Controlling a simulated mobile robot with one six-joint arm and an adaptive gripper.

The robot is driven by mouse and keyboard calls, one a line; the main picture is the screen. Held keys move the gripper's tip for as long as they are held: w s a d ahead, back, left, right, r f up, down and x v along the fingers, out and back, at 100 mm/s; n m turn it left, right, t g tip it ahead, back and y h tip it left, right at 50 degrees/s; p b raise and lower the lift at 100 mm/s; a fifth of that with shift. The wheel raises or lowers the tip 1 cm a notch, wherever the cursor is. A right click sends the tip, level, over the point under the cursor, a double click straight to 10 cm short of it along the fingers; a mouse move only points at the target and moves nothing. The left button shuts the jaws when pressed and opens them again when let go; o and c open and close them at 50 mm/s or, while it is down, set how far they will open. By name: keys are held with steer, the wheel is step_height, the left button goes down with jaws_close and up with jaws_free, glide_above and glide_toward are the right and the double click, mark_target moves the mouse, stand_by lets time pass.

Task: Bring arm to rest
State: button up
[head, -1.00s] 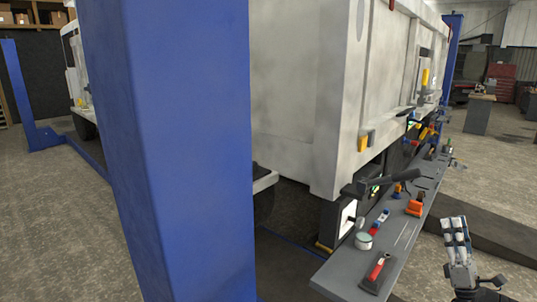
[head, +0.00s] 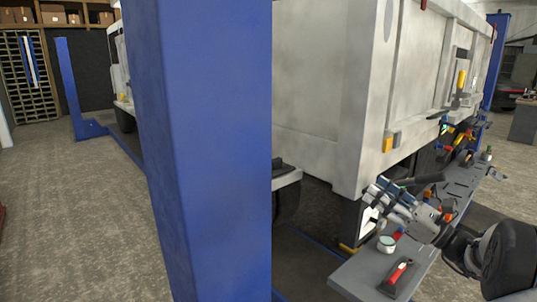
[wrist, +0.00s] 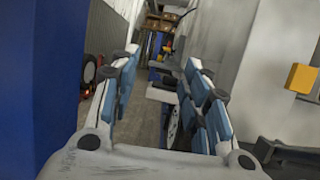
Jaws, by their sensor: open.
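My gripper (head: 380,193) reaches in from the right in the head view, above the near part of the grey bench and close to the white vehicle body. Its fingers point left. In the wrist view the two blue-padded fingers (wrist: 163,65) stand wide apart with nothing between them. My dark arm joint shows at the lower right of the head view. The arm hides part of the bench behind it.
A blue lift post (head: 205,150) stands left of the vehicle (head: 320,95); it also fills the wrist view's left edge (wrist: 30,80). The grey bench (head: 350,277) holds a red-handled tool (head: 398,273), a small can (head: 386,243) and more tools. Open floor (head: 70,210) lies left.

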steer(key=s+a+n+g+h, duration=0.1)
steer(key=s+a+n+g, duration=0.3)
steer(key=a, duration=0.5)
steer(key=s+a+n+g, duration=0.4)
steer(key=s+a+g, duration=0.1)
steer(key=a, duration=0.5)
steer(key=s+a+f+n+g+h, duration=0.2)
steer(key=s+a+n, duration=0.15)
steer(key=s, duration=0.25)
steer(key=s+a+f+n+g+h, duration=0.2)
steer(key=s+a+n+h, duration=0.15)
steer(key=s, duration=0.35)
steer(key=s+d+f+n+t+h, duration=0.1)
steer(key=s+d+f+n+h, duration=0.2)
steer(key=s+n, duration=0.3)
steer(key=s+d+f+n+t+h, duration=0.1)
steer(key=s+d+f+n+h, duration=0.2)
steer(key=s, duration=0.6)
steer(key=d+n+h, duration=0.2)
steer(key=n, duration=0.1)
steer(key=shift+f+h, duration=0.35)
